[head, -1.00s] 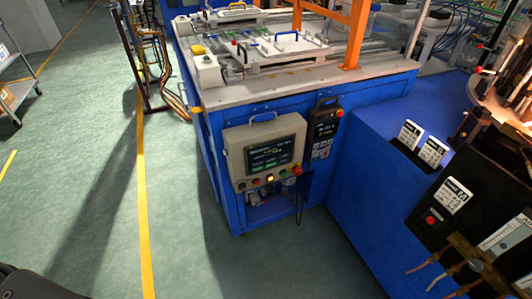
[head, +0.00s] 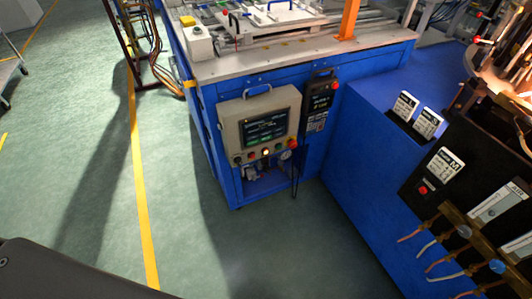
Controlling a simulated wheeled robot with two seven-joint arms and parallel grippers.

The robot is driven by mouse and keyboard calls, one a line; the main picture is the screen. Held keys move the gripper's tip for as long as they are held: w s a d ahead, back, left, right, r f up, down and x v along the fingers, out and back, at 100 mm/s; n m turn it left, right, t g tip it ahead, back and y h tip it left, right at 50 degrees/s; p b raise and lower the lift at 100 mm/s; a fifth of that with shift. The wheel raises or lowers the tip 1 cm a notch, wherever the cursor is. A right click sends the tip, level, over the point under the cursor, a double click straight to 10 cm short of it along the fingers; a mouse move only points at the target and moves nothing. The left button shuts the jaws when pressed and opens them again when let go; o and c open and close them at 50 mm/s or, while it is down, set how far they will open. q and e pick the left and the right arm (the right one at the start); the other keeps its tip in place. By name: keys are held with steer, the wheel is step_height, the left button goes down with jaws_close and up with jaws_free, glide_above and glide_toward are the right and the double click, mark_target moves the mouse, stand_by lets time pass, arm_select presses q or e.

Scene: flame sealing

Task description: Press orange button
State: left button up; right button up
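A beige control box (head: 228,114) with a dark screen is mounted on the front of the blue machine. A row of small buttons runs along its lower edge. A glowing orange-yellow button (head: 266,152) sits near the middle of that row, between other small buttons. A red knob-like button (head: 292,143) is at the row's right end. Neither gripper shows in the head view, and nothing touches the control box. A dark grey arm-like part, its far end cut off, enters at the bottom left.
A black control unit (head: 319,101) hangs right of the box. A blue cabinet (head: 360,165) stands further right, with a black panel (head: 421,176) and hoses at the right edge. Green floor (head: 175,190) with a yellow line is clear in front and left.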

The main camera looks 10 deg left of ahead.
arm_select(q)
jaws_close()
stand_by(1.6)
